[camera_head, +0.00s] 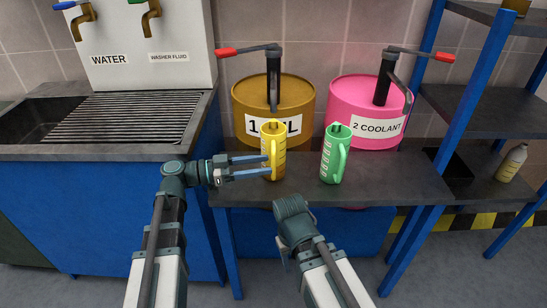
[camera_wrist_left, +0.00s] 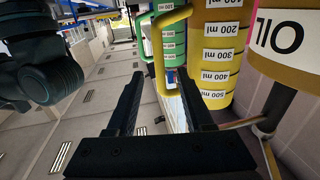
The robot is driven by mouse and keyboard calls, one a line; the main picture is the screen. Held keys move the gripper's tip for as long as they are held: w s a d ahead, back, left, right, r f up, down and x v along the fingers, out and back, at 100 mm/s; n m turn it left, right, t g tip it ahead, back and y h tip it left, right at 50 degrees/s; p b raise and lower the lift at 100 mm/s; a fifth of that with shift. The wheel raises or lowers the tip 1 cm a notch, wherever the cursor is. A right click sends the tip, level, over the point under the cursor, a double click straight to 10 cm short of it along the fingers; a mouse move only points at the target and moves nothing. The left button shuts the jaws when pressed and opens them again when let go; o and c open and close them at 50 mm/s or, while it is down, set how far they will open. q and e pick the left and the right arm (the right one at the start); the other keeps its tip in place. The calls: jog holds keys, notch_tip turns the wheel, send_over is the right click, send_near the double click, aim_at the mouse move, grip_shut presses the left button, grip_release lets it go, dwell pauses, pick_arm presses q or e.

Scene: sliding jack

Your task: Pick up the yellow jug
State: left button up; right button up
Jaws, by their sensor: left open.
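The yellow jug (camera_head: 274,146) stands upright on the dark bench, in front of the brown oil drum. In the left wrist view the yellow jug (camera_wrist_left: 212,55) is at the upper right, with millilitre marks and its handle towards the middle. My left gripper (camera_head: 266,167) is open and empty, at the left side of the jug, level with its lower part.
A green jug (camera_head: 335,155) stands right of the yellow one. The brown oil drum (camera_head: 250,98) and pink coolant drum (camera_head: 345,92) with levers stand behind. A sink (camera_head: 115,120) is at the left. A blue shelf post (camera_head: 458,110) and small bottle (camera_head: 511,163) are at the right.

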pick_arm(q)
jog(key=w+d, duration=0.1)
jog(key=d, duration=0.6)
jog(key=shift+w, duration=0.2)
grip_shut()
dwell(1.4)
